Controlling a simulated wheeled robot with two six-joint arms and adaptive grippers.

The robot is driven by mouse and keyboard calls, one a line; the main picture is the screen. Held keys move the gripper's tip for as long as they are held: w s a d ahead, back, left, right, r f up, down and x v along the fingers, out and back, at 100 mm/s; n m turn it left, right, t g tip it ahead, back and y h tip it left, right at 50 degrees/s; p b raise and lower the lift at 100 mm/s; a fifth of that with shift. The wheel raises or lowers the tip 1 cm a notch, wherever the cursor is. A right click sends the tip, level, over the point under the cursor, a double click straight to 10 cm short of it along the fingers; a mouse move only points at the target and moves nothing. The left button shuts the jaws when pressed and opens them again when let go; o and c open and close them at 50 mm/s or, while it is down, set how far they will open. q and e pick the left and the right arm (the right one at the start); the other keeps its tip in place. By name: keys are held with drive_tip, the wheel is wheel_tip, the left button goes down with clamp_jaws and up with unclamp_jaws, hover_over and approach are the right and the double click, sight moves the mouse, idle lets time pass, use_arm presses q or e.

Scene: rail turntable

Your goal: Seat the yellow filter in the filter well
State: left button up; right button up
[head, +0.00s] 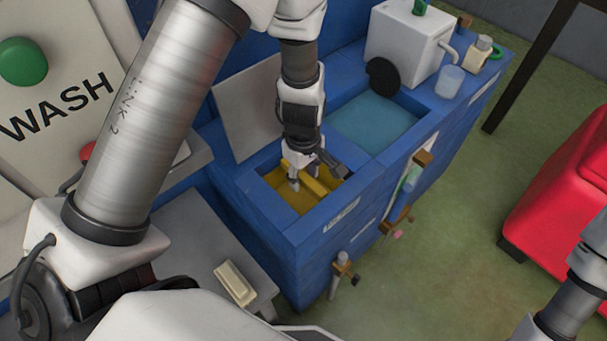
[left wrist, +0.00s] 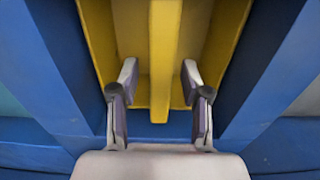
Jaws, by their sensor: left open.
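The yellow filter (head: 291,198) lies inside a square opening, the filter well (head: 312,220), in the top of the blue cabinet. A raised yellow bar runs across its middle, and in the left wrist view this bar (left wrist: 164,50) runs between my fingers. My left gripper (head: 312,178) reaches down into the opening from above. Its jaws are open, with one finger (left wrist: 160,72) on each side of the bar and a visible gap on both sides. I cannot tell how deep the filter sits, as the gripper partly hides it. My right gripper is out of view.
A raised grey lid (head: 247,108) stands behind the opening. Beside it is a basin of blue water (head: 375,122), with a white machine (head: 405,45) and a clear cup (head: 450,82) farther back. A grey bench (head: 195,245) holds a cream block (head: 235,283). Handles project from the cabinet front.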

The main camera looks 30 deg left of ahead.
use_arm(q)
wheel_tip(320, 180, up, 12)
drive_tip(key=p, duration=0.1)
drive_tip(key=shift+f, duration=0.2)
